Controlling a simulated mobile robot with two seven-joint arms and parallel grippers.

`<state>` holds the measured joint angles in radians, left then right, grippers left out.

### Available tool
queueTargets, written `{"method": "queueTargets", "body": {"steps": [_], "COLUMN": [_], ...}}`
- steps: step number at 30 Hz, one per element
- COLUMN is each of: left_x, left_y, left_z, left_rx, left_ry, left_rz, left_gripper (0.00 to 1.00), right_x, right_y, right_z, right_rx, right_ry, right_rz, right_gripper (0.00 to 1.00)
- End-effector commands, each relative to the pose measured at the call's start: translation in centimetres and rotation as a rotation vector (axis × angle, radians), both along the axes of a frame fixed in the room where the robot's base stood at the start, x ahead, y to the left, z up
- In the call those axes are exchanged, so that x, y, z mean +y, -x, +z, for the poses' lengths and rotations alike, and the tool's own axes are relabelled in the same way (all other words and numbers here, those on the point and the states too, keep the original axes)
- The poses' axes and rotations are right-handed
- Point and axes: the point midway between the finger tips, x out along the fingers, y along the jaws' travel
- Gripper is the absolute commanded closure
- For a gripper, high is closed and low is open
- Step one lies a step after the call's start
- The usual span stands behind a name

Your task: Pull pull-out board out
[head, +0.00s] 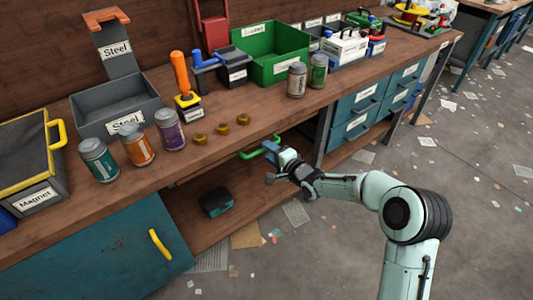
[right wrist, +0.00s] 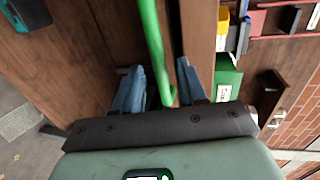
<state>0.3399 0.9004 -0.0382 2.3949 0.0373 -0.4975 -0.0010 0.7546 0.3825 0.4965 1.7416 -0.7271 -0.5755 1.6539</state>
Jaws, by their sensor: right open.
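A green bar handle (head: 258,150) sits under the front edge of the workbench top. The pull-out board it seems to belong to is mostly hidden beneath the top. My right gripper (head: 271,160) is at the right end of this handle. In the right wrist view, the green handle (right wrist: 153,45) runs between the two blue fingers of my open right gripper (right wrist: 160,86). The fingers stand on either side of the bar with gaps visible, not clamped on it. My left gripper is not in view.
The workbench top (head: 300,112) holds several cans, brass nuts, a grey steel bin (head: 115,105) and a green bin (head: 268,55). Below, a dark box (head: 216,202) lies on the lower shelf. A teal door (head: 100,255) with a yellow handle is at lower left. Papers litter the floor.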

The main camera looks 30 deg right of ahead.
Motion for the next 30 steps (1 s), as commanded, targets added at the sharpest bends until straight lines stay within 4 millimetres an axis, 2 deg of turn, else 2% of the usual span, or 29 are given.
{"method": "queueTargets", "body": {"steps": [5, 14, 15, 17, 18, 26, 30], "left_x": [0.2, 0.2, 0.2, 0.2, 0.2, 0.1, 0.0], "left_y": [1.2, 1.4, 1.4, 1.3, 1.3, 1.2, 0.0], "left_z": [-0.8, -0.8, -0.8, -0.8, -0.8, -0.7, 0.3], "left_rx": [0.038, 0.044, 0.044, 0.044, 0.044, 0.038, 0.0], "left_ry": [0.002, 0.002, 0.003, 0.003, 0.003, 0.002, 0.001], "left_rz": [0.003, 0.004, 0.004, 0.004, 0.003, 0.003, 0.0], "left_gripper": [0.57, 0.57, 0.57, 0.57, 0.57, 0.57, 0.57], "right_x": [0.1, 0.1, 0.1, 0.1, 0.1, 0.1, 0.0], "right_y": [-1.4, -1.6, -1.6, -1.6, -1.6, -1.5, -0.9], "right_z": [-0.3, -0.3, -0.3, -0.3, -0.3, -0.3, -0.2], "right_rx": [0.0, 0.0, 0.0, 0.0, 0.0, 0.0, 0.002], "right_ry": [0.0, 0.0, 0.0, 0.0, 0.0, 0.0, -0.001], "right_rz": [0.0, -0.001, -0.001, -0.001, -0.001, -0.001, -0.001], "right_gripper": [0.59, 0.59, 0.66, 0.85, 0.98, 1.0, 1.0]}}
